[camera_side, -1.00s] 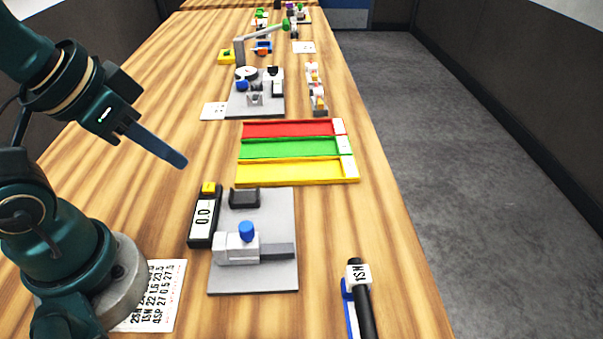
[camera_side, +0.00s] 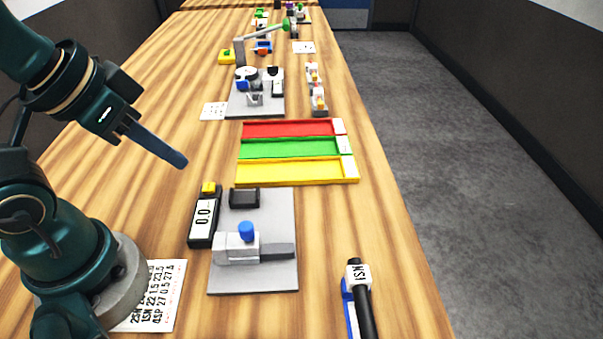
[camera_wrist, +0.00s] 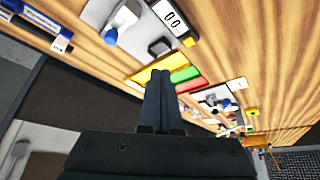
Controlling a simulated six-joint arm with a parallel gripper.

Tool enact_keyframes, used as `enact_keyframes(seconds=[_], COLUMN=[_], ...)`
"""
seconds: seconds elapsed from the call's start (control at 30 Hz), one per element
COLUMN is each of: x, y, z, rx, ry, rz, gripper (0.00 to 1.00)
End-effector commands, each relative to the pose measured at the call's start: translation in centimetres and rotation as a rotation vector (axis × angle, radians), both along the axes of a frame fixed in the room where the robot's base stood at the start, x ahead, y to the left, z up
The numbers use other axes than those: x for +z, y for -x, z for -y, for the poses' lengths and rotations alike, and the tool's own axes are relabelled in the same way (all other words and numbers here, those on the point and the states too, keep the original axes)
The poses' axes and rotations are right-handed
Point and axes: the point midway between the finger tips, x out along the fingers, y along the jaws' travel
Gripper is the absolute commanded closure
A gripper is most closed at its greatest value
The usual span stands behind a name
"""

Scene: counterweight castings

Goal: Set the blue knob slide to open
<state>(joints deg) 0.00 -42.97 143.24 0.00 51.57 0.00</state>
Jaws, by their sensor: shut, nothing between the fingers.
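The blue knob (camera_side: 247,231) stands up from a light grey slide block (camera_side: 232,249) on a grey base plate (camera_side: 254,281). A darker grey bar (camera_side: 277,251) extends from the block to the right. A black cradle-like block (camera_side: 244,198) sits behind it on the same plate. In the wrist view the blue knob (camera_wrist: 110,36) shows at the upper left. My gripper (camera_side: 180,161) is shut and empty, held above the table, behind and to the left of the plate, apart from the knob. Its shut fingers (camera_wrist: 160,78) also show in the wrist view. I cannot read any open or closed marking.
A black display reading 0.0 (camera_side: 204,218) stands left of the plate. Red, green and yellow trays (camera_side: 243,172) lie behind it. A black cylinder tool (camera_side: 364,305) in a blue holder lies front right. A printed sheet (camera_side: 166,290) lies by my base. More fixtures stand farther back.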

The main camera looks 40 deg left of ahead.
Motion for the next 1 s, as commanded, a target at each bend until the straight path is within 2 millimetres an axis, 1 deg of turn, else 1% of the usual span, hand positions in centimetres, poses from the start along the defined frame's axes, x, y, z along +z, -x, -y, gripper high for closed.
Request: enact_keyframes(seconds=[0.4,0.47,0.5,0.53,0.57,0.67,0.77,0.87,1.0], x=[0.0,0.0,0.0,0.0,0.0,0.8,1.3,1.3,0.8], y=[0.0,0.0,0.0,0.1,0.1,-0.3,-1.1,-1.9,-3.0], z=[0.0,0.0,0.0,0.0,0.0,0.1,0.7,1.7,3.6], rx=[0.0,-0.003,-0.011,-0.02,-0.036,-0.124,-0.269,-0.418,-0.643], ry=[0.0,-0.001,-0.006,-0.011,-0.019,-0.064,-0.114,-0.155,-0.204], rz=[0.0,0.0,-0.001,-0.003,-0.005,-0.007,-0.055,-0.112,-0.207], gripper=[1.0,0.77,0.62,0.5,0.44,0.44,0.44,0.44,0.44])
